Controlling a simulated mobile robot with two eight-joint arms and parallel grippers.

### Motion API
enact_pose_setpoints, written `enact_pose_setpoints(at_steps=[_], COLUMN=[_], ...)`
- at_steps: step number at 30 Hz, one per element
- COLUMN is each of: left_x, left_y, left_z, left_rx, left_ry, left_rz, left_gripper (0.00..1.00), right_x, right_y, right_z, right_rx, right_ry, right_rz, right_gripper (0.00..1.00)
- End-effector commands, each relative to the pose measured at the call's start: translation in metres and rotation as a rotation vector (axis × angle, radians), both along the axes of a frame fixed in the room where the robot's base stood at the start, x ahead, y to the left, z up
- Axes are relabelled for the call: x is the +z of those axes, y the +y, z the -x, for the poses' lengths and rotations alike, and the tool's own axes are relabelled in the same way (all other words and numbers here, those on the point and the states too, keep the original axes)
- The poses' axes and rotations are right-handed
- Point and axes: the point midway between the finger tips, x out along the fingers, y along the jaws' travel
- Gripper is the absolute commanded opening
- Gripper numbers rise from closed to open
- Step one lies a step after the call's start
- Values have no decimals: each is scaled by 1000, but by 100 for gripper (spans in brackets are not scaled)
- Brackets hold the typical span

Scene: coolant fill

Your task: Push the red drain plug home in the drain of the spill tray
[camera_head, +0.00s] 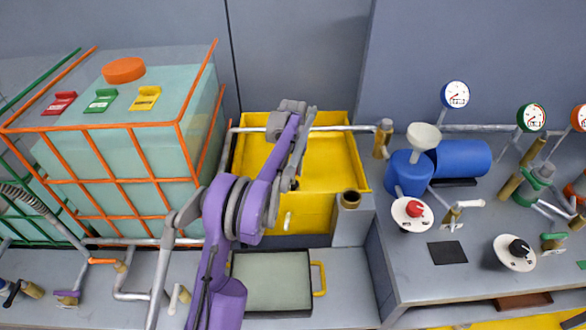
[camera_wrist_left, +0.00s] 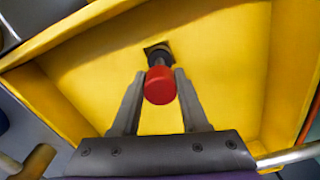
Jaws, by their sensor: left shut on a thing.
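The red drain plug (camera_wrist_left: 160,86) is between the two fingertips of my left gripper (camera_wrist_left: 160,84) in the left wrist view. The gripper is shut on it. The plug's dark stem points at the dark square drain (camera_wrist_left: 154,48) in the yellow spill tray (camera_wrist_left: 215,50) and overlaps it in the picture. I cannot tell how deep the stem sits. In the head view the yellow spill tray (camera_head: 335,160) stands at the middle back, with my left arm reaching over it. The arm hides the plug and drain there. My right gripper is not in view.
A caged pale-green tank (camera_head: 120,150) stands left of the tray. A pipe (camera_head: 345,128) crosses behind the arm at the tray's back. A grey post with a dark-mouthed brass fitting (camera_head: 350,199) stands at its front right corner. A flat framed panel (camera_head: 272,280) lies in front.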

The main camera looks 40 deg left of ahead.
Motion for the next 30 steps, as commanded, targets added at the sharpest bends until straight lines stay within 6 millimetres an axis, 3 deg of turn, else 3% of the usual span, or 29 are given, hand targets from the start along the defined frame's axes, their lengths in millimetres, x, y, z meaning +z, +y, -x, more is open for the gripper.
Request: enact_pose_setpoints(at_steps=[30], left_x=[-15], left_y=[0], left_z=[0], left_rx=[0], left_ry=[0], left_rz=[0], left_gripper=[9], right_x=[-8], right_y=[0], right_z=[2], right_rx=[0], right_ry=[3], right_rz=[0], right_gripper=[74])
